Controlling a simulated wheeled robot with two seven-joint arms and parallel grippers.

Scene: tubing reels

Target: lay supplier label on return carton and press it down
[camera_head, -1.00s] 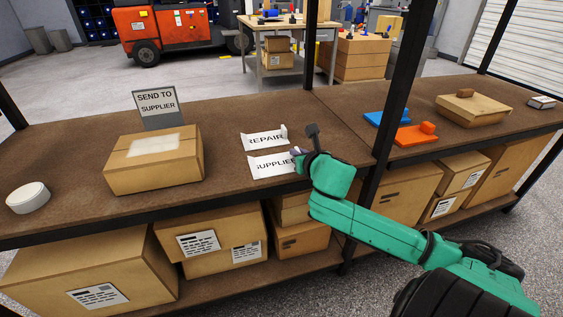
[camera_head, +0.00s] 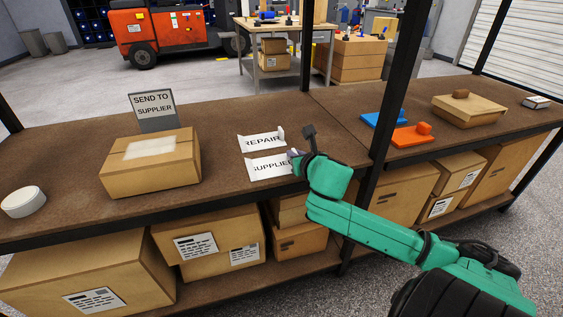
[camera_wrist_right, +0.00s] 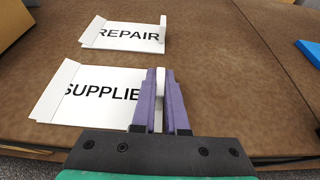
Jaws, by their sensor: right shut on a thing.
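The white supplier label (camera_head: 268,168) lies on the shelf below the repair label. It also shows in the right wrist view (camera_wrist_right: 90,97), with a raised tab at its right end. My right gripper (camera_wrist_right: 160,90) is shut on that tab, its purple fingers on either side. In the head view the right gripper (camera_head: 296,156) is at the label's right end. The return carton (camera_head: 150,177) is a closed brown box to the left, with a pale patch (camera_head: 150,147) on top, in front of the "SEND TO SUPPLIER" sign (camera_head: 153,106). My left gripper is out of view.
The white repair label (camera_head: 262,140) lies just behind the supplier label. A white round reel (camera_head: 23,202) stands at the far left. A black shelf post (camera_head: 392,110) rises right of my gripper. The shelf between carton and labels is clear.

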